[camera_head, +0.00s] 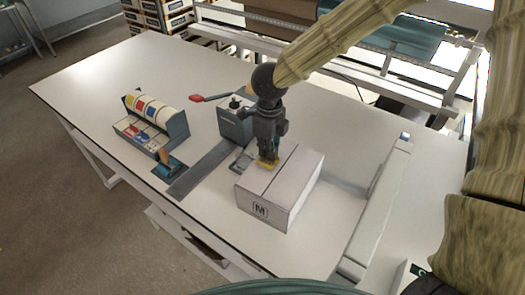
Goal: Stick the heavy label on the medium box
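A white box marked "M" (280,192) sits on the table, closed, with a seam along its top. My gripper (267,158) points down over the back left part of the box top. A small yellow piece (267,166) shows right at its fingertips; I cannot tell whether it is a label or part of the fingers, nor whether it touches the box. The fingers look close together, but their gap is not clear. A label dispenser (178,122) with several coloured rolls stands to the left, with red, blue and other labels at its front.
A grey machine with a red-ended lever (234,122) stands just behind and left of the box. A raised white rail (378,205) runs to the right. The table's left end (90,80) is clear.

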